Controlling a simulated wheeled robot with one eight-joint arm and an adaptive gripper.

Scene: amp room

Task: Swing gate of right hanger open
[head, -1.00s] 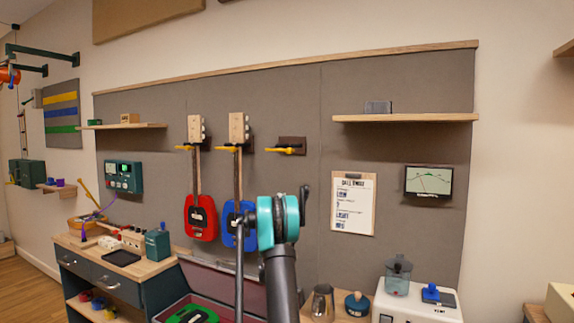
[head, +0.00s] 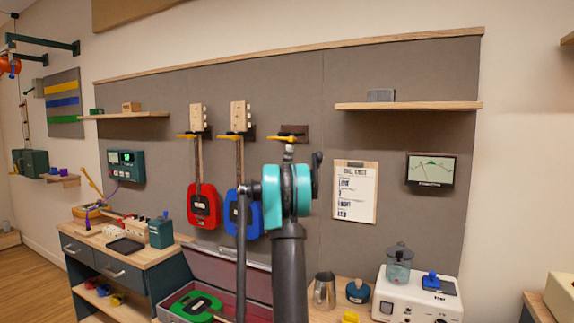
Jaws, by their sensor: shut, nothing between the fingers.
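The right hanger (head: 295,130) is a small dark brown block on the grey wall panel, with no instrument on it. Its yellow gate (head: 279,139) lies roughly level across the front and reaches out to the left. My gripper (head: 289,149) shows only as a small grey tip above my teal wrist joint, just below the gate. It is shut and holds nothing. I cannot tell whether it touches the gate. The wrist hides most of the gripper.
A red guitar (head: 203,208) and a blue guitar (head: 254,219) hang to the left, the blue one partly behind my arm. A wooden shelf (head: 408,106) and a clipboard (head: 355,192) are to the right. An open case (head: 228,270) stands below.

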